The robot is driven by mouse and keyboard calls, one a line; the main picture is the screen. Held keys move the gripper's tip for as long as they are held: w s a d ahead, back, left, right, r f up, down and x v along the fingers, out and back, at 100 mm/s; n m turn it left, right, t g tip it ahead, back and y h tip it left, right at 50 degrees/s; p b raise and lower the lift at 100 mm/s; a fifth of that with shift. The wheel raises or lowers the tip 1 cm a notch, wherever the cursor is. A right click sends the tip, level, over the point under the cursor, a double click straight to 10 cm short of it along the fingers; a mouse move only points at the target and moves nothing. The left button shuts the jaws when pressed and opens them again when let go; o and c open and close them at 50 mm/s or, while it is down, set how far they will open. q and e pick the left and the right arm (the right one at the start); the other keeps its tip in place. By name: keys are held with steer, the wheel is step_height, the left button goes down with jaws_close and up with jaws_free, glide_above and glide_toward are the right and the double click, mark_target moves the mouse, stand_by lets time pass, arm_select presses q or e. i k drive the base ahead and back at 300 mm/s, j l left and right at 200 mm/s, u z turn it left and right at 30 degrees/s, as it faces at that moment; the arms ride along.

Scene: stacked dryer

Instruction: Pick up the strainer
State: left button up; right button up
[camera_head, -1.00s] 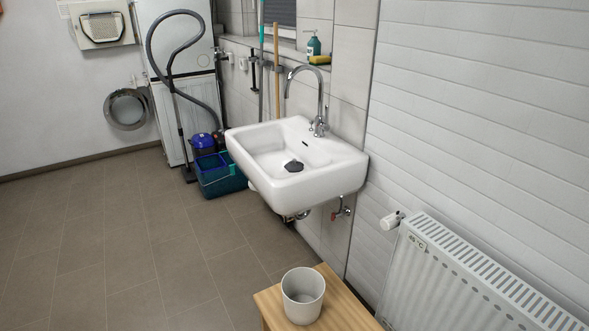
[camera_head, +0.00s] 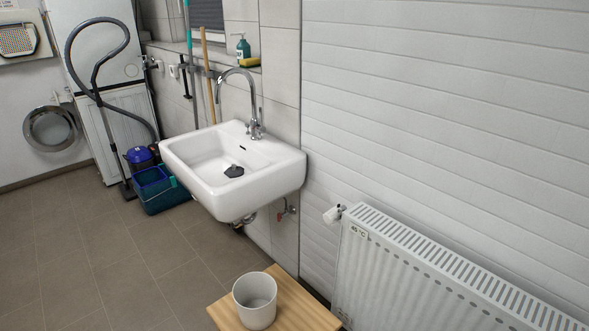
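A small dark object (camera_head: 234,171), which looks like the strainer, lies in the basin of the white sink (camera_head: 205,190). It is low in the basin, near the middle, and too small to make out in detail. The chrome faucet (camera_head: 256,118) stands behind it and arches over the basin. Neither of my grippers shows in the head view.
A wooden stool (camera_head: 290,308) with a white cup (camera_head: 255,300) on it stands in front of the sink. A radiator (camera_head: 420,270) runs along the right wall. A teal bucket (camera_head: 160,195) and vacuum hose (camera_head: 93,80) are left of the sink. The tiled floor (camera_head: 90,260) at left is clear.

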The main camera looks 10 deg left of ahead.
mark_target(234, 171)
steer(key=i+j+z, duration=0.15)
steer(key=j+z, duration=0.25)
steer(key=i+j+z, duration=0.1)
steer(key=j+z, duration=1.05)
steer(key=j, duration=0.15)
